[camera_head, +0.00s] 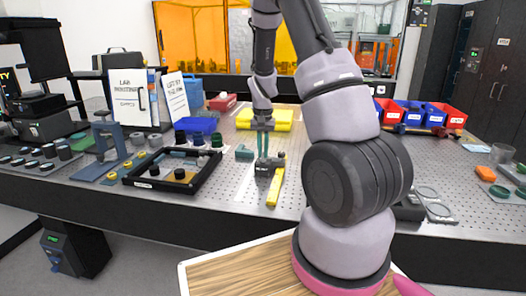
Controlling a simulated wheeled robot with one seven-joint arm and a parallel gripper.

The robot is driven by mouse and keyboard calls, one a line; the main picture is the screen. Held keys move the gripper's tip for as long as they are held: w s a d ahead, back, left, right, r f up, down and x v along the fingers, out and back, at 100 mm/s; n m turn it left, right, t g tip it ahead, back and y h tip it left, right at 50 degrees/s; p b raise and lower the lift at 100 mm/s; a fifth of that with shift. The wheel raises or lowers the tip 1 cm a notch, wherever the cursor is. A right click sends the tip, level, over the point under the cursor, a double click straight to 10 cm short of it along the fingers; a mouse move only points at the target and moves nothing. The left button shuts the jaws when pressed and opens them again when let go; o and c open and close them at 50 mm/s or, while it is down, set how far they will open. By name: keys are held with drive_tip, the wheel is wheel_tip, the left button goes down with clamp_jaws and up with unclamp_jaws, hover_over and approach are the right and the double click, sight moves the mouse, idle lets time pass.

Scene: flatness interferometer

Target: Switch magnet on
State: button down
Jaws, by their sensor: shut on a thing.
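My gripper (263,151) reaches down to the perforated table (225,178) near the middle of the camera_head view. Its green fingers are shut on the top of a small dark grey block (268,166), which looks like the magnet base. The fingers partly hide the top of the block, so I cannot make out a switch or its position. A yellow bar (274,188) lies against the front of the block, pointing towards me. A small teal piece (244,152) is just left of the fingers.
A black tray (140,180) with dark knobs stands to the left. A yellow box (251,118) is behind the gripper. Blue and red bins (446,116) stand at the back right. My arm hides part of the table to the right.

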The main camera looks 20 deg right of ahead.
drive_tip(key=shift+m, duration=0.3)
drive_tip(key=c, duration=0.9)
unclamp_jaws()
wheel_tip(320, 180, up, 11)
drive_tip(key=shift+f, duration=0.1)
